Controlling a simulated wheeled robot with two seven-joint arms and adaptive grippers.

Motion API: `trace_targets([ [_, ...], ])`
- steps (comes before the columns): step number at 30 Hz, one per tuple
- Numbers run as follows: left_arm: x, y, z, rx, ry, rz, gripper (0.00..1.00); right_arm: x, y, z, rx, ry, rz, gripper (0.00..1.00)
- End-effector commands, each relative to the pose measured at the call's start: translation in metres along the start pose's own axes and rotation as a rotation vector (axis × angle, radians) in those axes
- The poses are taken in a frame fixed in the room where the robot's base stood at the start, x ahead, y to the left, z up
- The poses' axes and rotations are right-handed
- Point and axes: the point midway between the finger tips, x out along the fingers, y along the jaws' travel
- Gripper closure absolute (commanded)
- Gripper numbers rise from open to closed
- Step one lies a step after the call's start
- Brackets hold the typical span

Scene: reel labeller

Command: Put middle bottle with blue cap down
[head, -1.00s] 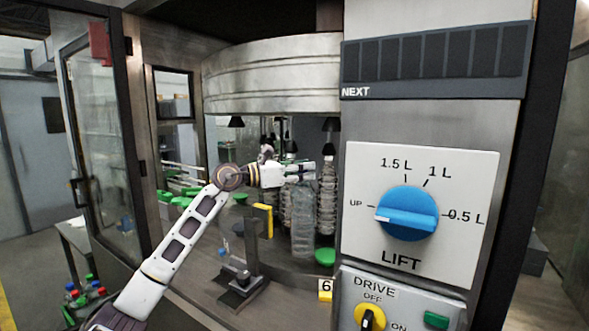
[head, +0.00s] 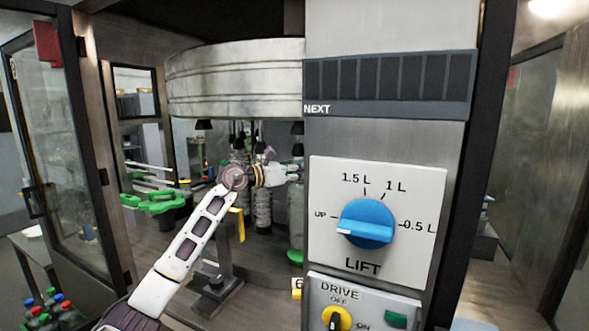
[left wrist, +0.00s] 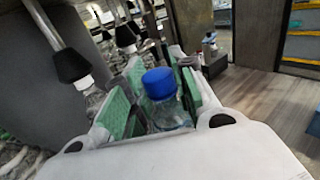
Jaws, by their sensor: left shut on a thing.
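My left gripper (left wrist: 157,66) is shut on a clear bottle (left wrist: 172,116) with a blue cap (left wrist: 158,83). The bottle is between the green finger pads, with its cap toward the wrist camera. In the head view my left gripper (head: 291,172) reaches inside the machine, its tips hidden by the control panel. A strip of a clear bottle (head: 296,212) shows below it at the panel edge, above a green disc (head: 295,256). I cannot tell whether the bottle touches the disc. My right gripper is not in view.
The control panel (head: 430,160) with the blue LIFT knob (head: 366,223) stands close on the right. A metal drum (head: 235,80) hangs overhead with black cones (left wrist: 71,65). A stand (head: 212,285) and green star-shaped parts (head: 158,202) are nearby. Capped bottles (head: 45,312) stand at lower left.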

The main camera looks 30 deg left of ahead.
Motion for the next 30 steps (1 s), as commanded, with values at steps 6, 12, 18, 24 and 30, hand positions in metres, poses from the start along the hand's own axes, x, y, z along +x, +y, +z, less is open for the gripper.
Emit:
trace_targets([
  [6, 0.0, 0.0, 0.004, 0.002, -0.008, 0.001, 1.0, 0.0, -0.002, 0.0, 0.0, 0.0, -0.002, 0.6],
  [12, 0.0, 0.0, 0.003, 0.002, -0.007, 0.001, 1.0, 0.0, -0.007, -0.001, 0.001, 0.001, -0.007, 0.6],
  [18, 0.001, 0.0, -0.004, 0.001, -0.006, 0.001, 1.0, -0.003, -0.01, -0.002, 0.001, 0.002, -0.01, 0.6],
  [24, 0.0, 0.0, -0.018, 0.0, -0.006, 0.001, 1.0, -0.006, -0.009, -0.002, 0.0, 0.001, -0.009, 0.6],
  [30, 0.0, 0.0, -0.028, 0.001, -0.007, 0.002, 1.0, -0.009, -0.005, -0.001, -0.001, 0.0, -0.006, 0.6],
])
